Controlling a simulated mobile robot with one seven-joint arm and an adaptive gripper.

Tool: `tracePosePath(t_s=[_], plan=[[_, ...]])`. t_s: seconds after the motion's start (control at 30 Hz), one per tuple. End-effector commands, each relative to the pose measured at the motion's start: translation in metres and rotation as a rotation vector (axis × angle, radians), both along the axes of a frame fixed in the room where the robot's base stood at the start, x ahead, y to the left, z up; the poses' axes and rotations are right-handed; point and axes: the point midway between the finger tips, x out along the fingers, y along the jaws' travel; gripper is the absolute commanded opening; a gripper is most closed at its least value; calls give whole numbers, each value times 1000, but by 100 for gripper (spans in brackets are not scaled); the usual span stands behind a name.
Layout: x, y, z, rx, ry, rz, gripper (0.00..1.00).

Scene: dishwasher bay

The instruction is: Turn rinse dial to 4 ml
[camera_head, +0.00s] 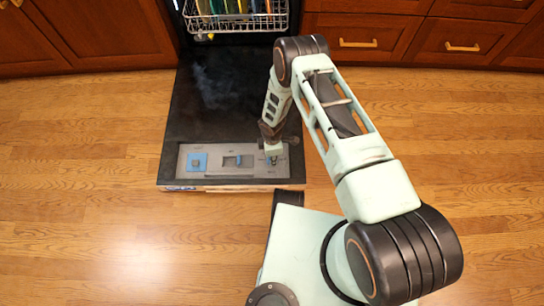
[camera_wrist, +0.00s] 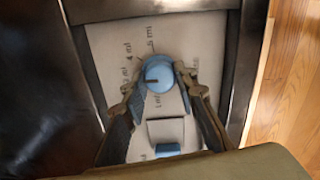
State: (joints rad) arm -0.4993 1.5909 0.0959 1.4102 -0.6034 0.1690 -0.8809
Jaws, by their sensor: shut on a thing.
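The rinse dial (camera_wrist: 160,68) is a round blue knob on a pale grey panel (camera_wrist: 105,40) with printed ml marks around it. A dark line on the knob points left in the wrist view, roughly towards the mark below "4 ml" (camera_wrist: 129,52); that lower mark is hard to read. A "6 ml" mark stands above the knob. My gripper (camera_wrist: 161,84) is shut on the dial, one finger on each side. In the head view my gripper (camera_head: 273,153) is at the panel's right end and largely hides the dial.
The black dishwasher door (camera_head: 215,95) lies open and flat, with the panel (camera_head: 220,172) near its outer edge. A blue square cover (camera_head: 197,161) and a blue latch (camera_head: 238,160) sit left of the dial. A dish rack (camera_head: 235,22) with plates is at the back.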

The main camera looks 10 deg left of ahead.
Motion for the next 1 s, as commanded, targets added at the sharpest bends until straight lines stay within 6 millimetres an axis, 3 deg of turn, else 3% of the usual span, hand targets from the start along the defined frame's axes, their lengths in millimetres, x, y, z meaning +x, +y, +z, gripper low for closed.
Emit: tracePosePath(t_s=[0.27,1.0], plan=[[-1,0,-2,-2,2,-97,2],[-1,0,-1,-1,2,-614,2]])
